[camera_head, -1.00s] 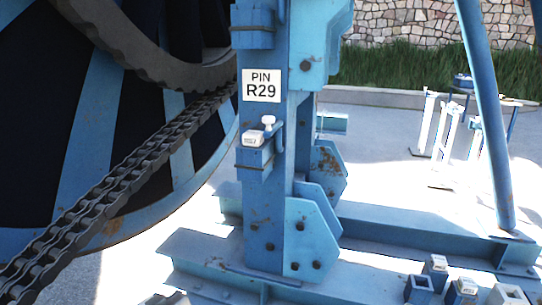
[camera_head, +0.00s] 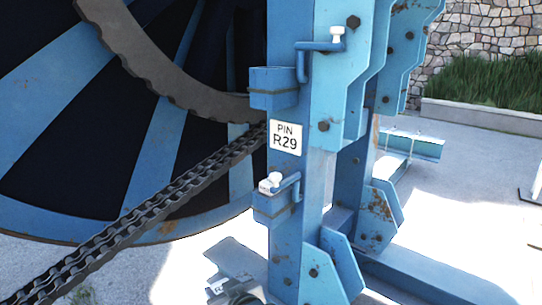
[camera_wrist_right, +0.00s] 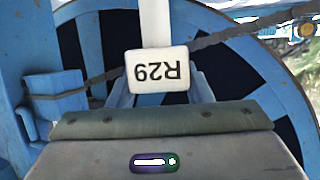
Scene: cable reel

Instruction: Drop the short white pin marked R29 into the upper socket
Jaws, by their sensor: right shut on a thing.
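The white pin (camera_wrist_right: 158,72) marked R29 is in my right gripper (camera_wrist_right: 160,122); its label reads upside down in the right wrist view. In the head view a white piece of it (camera_head: 217,286) shows low, beside the right gripper (camera_head: 238,288), left of the post's foot. The upper socket (camera_head: 275,88) is a blue block on the post above the PIN R29 sign (camera_head: 285,136). Its lever (camera_head: 318,46), with a white knob, points right, away from the block. The inside of the socket is hidden. My left gripper is not in view.
The lower socket (camera_head: 275,208) holds a white-capped piece (camera_head: 266,187), with a lever close over it. A large blue reel (camera_head: 60,90) and a chain (camera_head: 150,190) stand left of the post (camera_head: 315,120). Blue base beams lie at lower right.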

